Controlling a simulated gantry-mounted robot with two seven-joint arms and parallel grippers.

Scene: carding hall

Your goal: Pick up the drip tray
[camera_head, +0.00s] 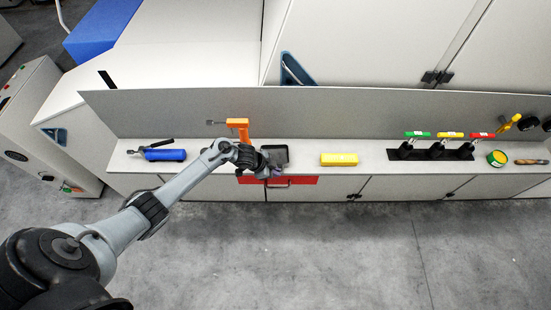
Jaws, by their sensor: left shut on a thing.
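The drip tray (279,152) is a small dark, shallow tray on the light grey ledge, near the middle of the head view. My left arm reaches in from the lower left. My left gripper (270,171) is at the tray's near left side and is shut on it. The gripper hides part of the tray's near edge. I cannot tell whether the tray rests on the ledge or is slightly raised. My right gripper does not show.
An orange drill-like tool (238,126) stands just left behind the gripper, and a blue tool (165,154) lies farther left. A yellow block (339,159) lies right. A red panel (298,181) is below.

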